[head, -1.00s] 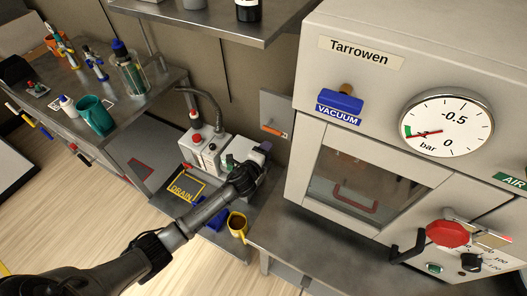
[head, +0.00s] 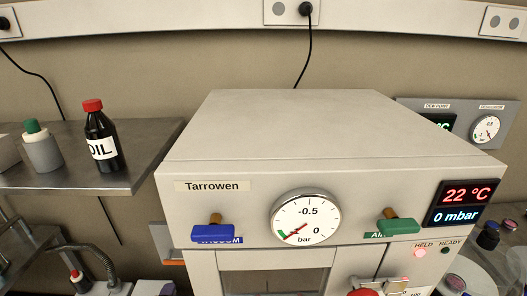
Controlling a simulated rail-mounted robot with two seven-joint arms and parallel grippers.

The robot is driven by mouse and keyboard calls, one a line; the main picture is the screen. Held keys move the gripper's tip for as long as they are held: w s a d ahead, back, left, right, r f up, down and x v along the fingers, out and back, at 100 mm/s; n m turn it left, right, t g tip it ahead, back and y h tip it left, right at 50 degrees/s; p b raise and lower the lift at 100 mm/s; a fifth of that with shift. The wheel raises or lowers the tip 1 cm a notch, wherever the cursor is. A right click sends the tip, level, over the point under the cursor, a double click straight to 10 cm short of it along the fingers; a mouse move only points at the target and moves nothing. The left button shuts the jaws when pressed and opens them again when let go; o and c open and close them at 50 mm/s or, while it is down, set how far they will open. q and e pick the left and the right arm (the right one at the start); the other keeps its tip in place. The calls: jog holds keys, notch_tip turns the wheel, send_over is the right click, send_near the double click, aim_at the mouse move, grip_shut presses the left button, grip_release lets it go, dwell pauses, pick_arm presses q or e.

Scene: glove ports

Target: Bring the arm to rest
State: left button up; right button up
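Neither gripper nor any part of my arms shows in the head view now. The grey Tarrowen cabinet (head: 330,140) fills the middle, with only the top of its door window (head: 275,283) in view. Its round bar gauge (head: 305,218) has a red needle pointing to the lower left, near a green band. A blue vacuum handle (head: 217,231) is left of the gauge and a green air handle (head: 397,224) is right of it. The display (head: 459,205) reads 22 °C and 0 mbar.
A metal shelf (head: 150,165) at left bears a dark oil bottle (head: 101,138) with a red cap and a grey holder (head: 43,154) with a green-topped item. A panel with a small dial (head: 486,129) is on the wall at right. A red knob (head: 362,292) shows at the bottom edge.

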pick_arm(q)
jog(key=s+d+r+n+g+p, duration=0.1)
jog(key=s+d+r+n+g, duration=0.25)
jog(key=s+n, duration=0.35)
jog(key=s+d+r+n+g, duration=0.35)
jog(key=s+n, duration=0.25)
jog(key=s, duration=0.2)
jog(key=s+d+f+g+h+p, duration=0.1)
jog(key=s+d+f+g+p, duration=0.1)
jog(key=s, duration=0.9)
jog(key=s+d+f+g+h+p, duration=0.1)
jog(key=s+d+f+g+h, duration=0.1)
jog(key=s, duration=1)
notch_tip(320, 180, up, 37)
jog(key=p, duration=3.8)
jog(key=shift+s+g, duration=0.15)
jog(key=shift+g, duration=0.15)
jog(key=shift+r, duration=0.1)
